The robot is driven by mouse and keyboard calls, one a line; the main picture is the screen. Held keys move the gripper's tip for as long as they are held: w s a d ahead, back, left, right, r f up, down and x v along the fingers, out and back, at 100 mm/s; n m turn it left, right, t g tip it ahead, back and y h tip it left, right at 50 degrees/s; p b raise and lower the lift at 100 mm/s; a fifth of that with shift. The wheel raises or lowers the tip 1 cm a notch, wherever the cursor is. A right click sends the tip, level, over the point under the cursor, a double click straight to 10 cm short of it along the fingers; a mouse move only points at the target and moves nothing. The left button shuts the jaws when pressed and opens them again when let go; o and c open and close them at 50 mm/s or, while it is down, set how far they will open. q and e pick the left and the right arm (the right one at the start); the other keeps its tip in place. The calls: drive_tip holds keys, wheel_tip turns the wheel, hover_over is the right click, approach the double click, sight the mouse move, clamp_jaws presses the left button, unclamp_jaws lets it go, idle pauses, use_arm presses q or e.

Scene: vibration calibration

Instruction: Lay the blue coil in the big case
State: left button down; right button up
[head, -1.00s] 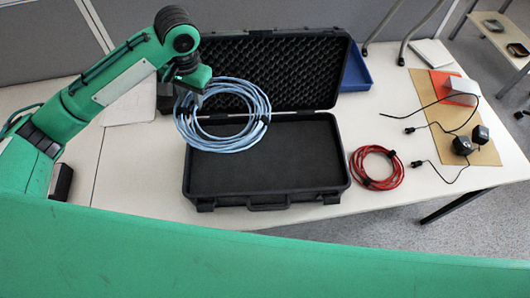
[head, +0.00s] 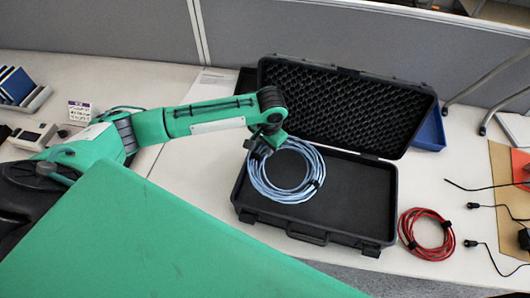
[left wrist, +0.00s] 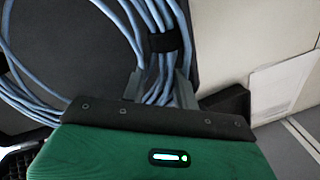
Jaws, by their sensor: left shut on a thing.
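The blue coil (head: 252,180) hangs from my left gripper (head: 262,150), over the left part of the big case. The left wrist view shows the gripper (left wrist: 160,88) shut around the bundled strands of the coil (left wrist: 130,20), close to a black strap. The big case (head: 345,228) is black and lies open on the table. Its lid with egg-crate foam (head: 345,105) stands up at the back, and its base has a flat dark floor (head: 350,195). I cannot tell whether the coil's lower edge touches the floor. My right gripper is not in view.
A red coil (head: 425,235) lies on the table (head: 410,190) right of the case. A blue tray (head: 432,130) sits behind the lid's right side. Black cables (head: 480,243) lie at the right. A grey partition (head: 300,35) stands behind the table.

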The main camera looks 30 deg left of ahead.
sight(265, 160)
use_arm(q)
wheel_tip(265, 160, down, 4)
drive_tip(key=shift+f, duration=0.15)
drive_tip(key=c, duration=1.1)
unclamp_jaws()
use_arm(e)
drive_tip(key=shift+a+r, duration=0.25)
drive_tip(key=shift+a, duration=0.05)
use_arm(q)
drive_tip(key=shift+r, duration=0.25)
drive_tip(key=r, duration=0.3)
drive_tip(key=d+r+b, duration=0.1)
drive_tip(key=r, duration=0.7)
drive_tip(key=shift+s+d+r, duration=0.15)
drive_tip(key=shift+s+r, duration=0.05)
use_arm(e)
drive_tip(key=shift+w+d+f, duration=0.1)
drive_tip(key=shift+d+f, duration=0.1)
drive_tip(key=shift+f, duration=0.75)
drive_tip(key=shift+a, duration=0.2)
